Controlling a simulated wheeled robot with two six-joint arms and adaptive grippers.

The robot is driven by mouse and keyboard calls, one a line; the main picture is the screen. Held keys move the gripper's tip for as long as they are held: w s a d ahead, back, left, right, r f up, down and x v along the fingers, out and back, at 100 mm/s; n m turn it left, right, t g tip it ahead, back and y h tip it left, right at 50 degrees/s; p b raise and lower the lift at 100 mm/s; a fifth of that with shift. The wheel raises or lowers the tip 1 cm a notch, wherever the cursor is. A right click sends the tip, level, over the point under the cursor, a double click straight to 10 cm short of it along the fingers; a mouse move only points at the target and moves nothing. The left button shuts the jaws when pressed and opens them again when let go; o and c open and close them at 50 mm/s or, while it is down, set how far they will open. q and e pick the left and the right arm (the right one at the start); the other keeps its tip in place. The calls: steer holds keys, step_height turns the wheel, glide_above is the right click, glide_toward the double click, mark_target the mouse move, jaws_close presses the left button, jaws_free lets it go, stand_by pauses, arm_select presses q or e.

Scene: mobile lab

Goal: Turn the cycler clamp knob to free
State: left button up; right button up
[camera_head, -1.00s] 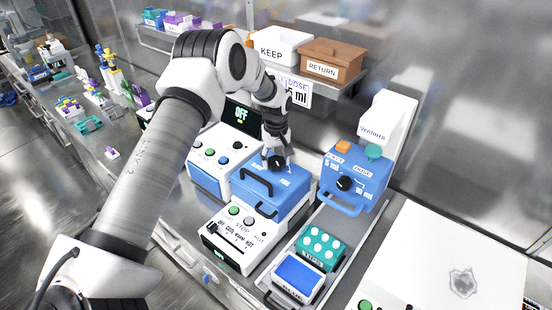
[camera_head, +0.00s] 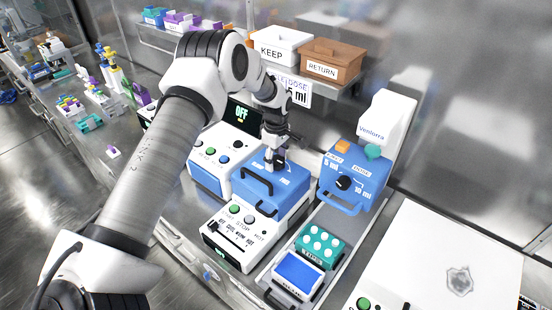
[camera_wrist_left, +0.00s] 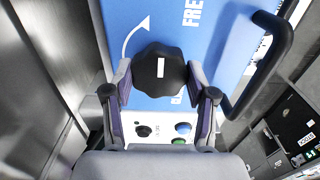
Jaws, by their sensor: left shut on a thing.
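The cycler is a white box with a blue lid (camera_head: 290,203) and a black handle, in the middle of the head view. Its black lobed clamp knob (camera_wrist_left: 160,72) has a white line that runs up and down in the left wrist view. A curved white arrow and part of the word FREE (camera_wrist_left: 190,14) are printed on the lid beyond it; another label is mostly covered. My left gripper (camera_head: 278,165) is over the lid, its fingers (camera_wrist_left: 160,88) shut on opposite sides of the knob. It largely hides the knob in the head view. My right gripper is not in view.
The lid's black handle (camera_wrist_left: 277,60) stands close to the right of my fingers. A blue dispenser (camera_head: 352,183) with a black dial is to the right. A teal rack (camera_head: 320,246) and a blue block (camera_head: 299,273) lie in front. A shelf with KEEP (camera_head: 281,48) and RETURN (camera_head: 330,62) bins hangs behind.

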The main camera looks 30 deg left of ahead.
mark_target(276, 160)
arm_select(q)
steer(key=shift+s+f, duration=0.1)
steer(key=shift+f, duration=0.05)
steer(key=o, duration=1.2)
steer(key=shift+c, duration=0.2)
step_height(276, 160, up, 12)
